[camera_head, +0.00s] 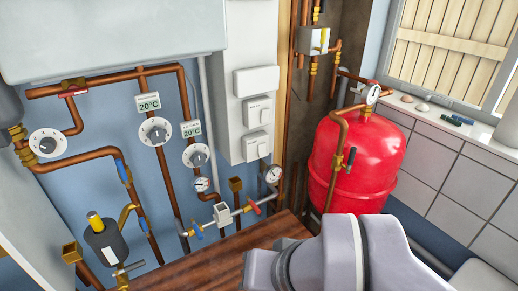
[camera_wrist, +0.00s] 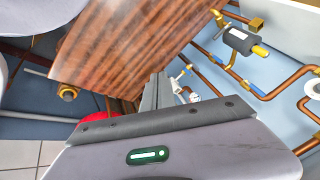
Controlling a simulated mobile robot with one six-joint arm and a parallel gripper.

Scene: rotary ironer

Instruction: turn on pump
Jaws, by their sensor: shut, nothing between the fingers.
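The same cylinder shows at the upper right of the wrist view (camera_wrist: 238,40). My gripper (camera_wrist: 158,90) is shut and empty in the wrist view, in front of the wooden surface and apart from the cylinder. In the head view only grey arm parts show at the lower right; the fingers are not visible. White switches (camera_head: 257,112) are on a panel at the centre.
A brown wooden surface (camera_head: 215,262) lies below the pipes. Copper pipes carry dials (camera_head: 155,131), gauges and coloured valve handles. A red tank (camera_head: 352,165) stands right of centre, beside a tiled ledge (camera_head: 455,165). A white cabinet (camera_head: 110,35) hangs above.

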